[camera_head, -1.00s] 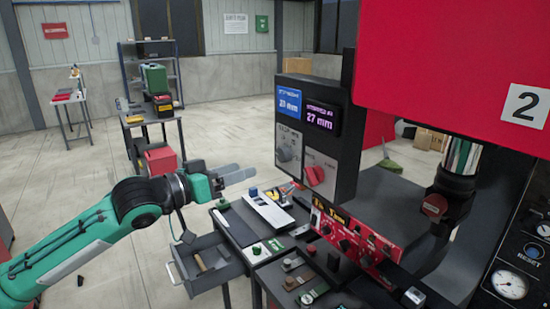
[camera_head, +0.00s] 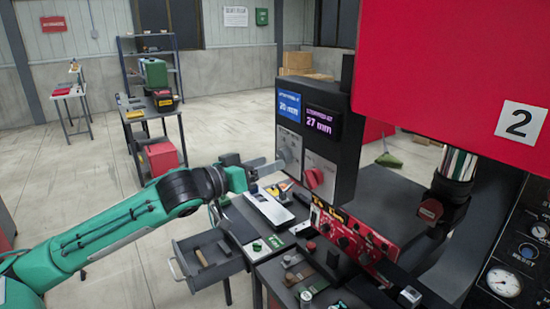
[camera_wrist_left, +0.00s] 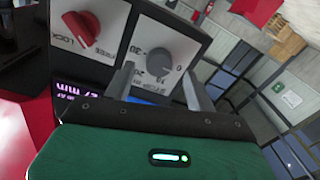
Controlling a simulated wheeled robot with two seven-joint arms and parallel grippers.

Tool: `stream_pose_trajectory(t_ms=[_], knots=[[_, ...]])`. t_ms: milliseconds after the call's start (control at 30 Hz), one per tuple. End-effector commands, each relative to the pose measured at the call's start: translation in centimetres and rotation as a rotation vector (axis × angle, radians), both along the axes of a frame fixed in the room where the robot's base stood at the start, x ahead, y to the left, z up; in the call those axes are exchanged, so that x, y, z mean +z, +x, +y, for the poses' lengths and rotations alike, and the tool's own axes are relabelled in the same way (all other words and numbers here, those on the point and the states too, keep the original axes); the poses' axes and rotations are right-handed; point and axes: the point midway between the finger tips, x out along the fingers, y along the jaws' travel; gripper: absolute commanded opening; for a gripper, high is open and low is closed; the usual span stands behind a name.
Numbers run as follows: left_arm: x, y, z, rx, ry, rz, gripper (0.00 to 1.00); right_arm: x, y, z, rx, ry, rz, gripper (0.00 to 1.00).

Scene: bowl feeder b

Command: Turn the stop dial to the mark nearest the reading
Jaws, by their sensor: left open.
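The grey stop dial (camera_head: 291,154) sits on a pale plate on the dark panel's front. In the left wrist view the dial (camera_wrist_left: 172,52) shows a printed scale with numbers, including 0 and 30. The blue display (camera_head: 289,104) reads about 20 mm. The purple display (camera_head: 321,120) reads 27 mm, its label seeming to say stopped at. My left gripper (camera_head: 272,168) is open in front of the dial. In the wrist view its fingers (camera_wrist_left: 158,72) lie either side of the dial's lower part; I cannot tell whether they touch it. My right gripper is not in view.
A red knob (camera_head: 314,178) marked LOCK and FREE is beside the dial. Below are a red control panel (camera_head: 352,238) and a bench with small parts. An open drawer (camera_head: 208,262) is under my left arm. A big red machine housing (camera_head: 440,60) fills the upper right.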

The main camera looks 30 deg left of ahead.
Motion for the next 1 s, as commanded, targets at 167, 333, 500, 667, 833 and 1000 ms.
stream_pose_trajectory(t_ms=[167,333,500,667,833,1000], knots=[[0.3,1.2,-0.3,0.001,-0.001,-0.001,0.56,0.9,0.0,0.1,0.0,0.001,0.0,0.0],[0.2,2.3,-0.7,0.001,-0.001,-0.001,0.56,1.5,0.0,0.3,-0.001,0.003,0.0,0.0],[0.1,2.9,-1.0,0.0,0.0,-0.001,0.56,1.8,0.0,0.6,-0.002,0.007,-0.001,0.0],[0.0,3.1,-1.1,0.0,0.001,0.0,0.56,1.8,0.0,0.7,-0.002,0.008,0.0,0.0],[0.0,3.1,-1.1,0.0,0.001,0.0,0.56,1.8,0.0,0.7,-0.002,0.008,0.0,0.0],[0.0,3.1,-1.1,0.0,0.001,0.0,0.33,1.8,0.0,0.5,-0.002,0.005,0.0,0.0]])
